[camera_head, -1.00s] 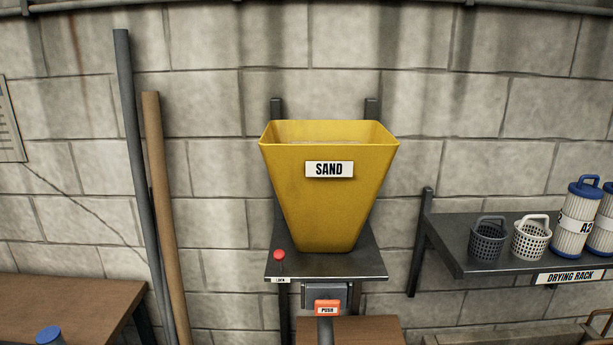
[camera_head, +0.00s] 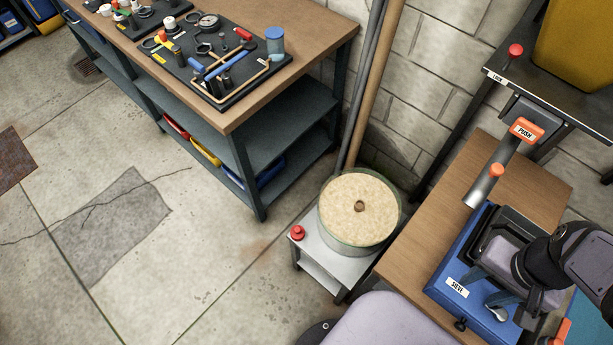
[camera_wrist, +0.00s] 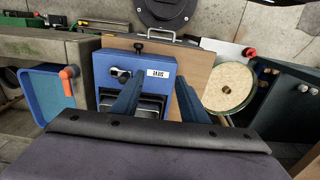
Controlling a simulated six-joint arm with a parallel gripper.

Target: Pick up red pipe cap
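A small red cap-like piece (camera_head: 297,232) sits on the corner of a low grey stand in the head view, beside a round sand-coloured drum. It also shows in the wrist view (camera_wrist: 249,52). Another small red piece (camera_head: 243,34) lies on the black board on the workbench; I cannot tell for sure which is the pipe cap. My gripper (camera_wrist: 157,88) has its two fingers apart with nothing between them. It hangs over the blue SIEVE box (camera_head: 455,285), away from both red pieces.
The drum (camera_head: 345,205) stands on the low stand (camera_head: 318,245). The workbench (camera_head: 310,30) carries a black board (camera_head: 205,85) with pipes, fittings and a gauge. An orange PUSH lever (camera_head: 527,131) and a red LOCK knob (camera_head: 515,50) are at right. Open floor lies left.

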